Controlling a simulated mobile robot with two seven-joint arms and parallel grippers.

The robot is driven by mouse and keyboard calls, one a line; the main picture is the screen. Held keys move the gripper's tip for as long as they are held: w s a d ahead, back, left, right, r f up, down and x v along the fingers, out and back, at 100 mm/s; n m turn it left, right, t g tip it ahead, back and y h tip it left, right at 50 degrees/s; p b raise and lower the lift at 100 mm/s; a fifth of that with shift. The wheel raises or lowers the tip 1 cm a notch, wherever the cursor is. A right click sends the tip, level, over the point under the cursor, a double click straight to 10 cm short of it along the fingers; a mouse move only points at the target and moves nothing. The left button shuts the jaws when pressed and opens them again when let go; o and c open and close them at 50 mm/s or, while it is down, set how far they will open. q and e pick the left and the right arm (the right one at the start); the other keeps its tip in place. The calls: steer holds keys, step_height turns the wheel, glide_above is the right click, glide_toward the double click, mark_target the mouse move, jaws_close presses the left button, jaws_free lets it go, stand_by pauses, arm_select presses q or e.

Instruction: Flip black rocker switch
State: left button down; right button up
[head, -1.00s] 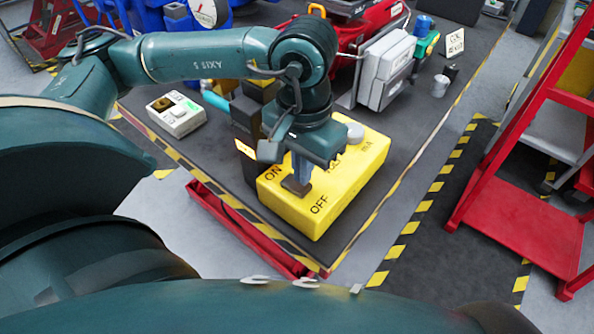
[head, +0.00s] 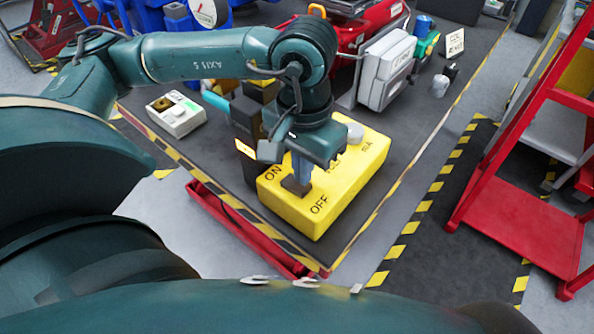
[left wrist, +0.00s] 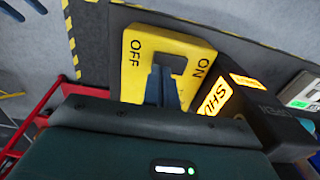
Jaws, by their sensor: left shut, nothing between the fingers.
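The yellow switch box (head: 335,198) sits near the front corner of the dark table, with ON and OFF printed on its top. The black rocker switch (head: 294,187) lies between these two words. My left gripper (head: 301,181) is shut and empty, pointing down at the rocker; I cannot tell whether it touches. In the left wrist view the closed fingers (left wrist: 161,85) stand over the yellow box (left wrist: 195,45), and the dark rocker (left wrist: 178,64) shows partly behind them. The fingers hide part of the rocker, so its tilt is unclear. My right gripper is not in view.
A dark block with a lit label (head: 245,150) stands directly left of the yellow box. A white device (head: 176,115) lies farther left. A grey box (head: 385,68) and red equipment stand behind. The table's striped front edge (head: 240,208) is close; its right side is mostly clear.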

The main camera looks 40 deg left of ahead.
arm_select(q)
steer(key=shift+f+b, duration=0.95)
steer(key=shift+b, duration=0.2)
stand_by(0.9)
steer(key=shift+r+p, duration=1.65)
steer(key=shift+r, duration=1.9)
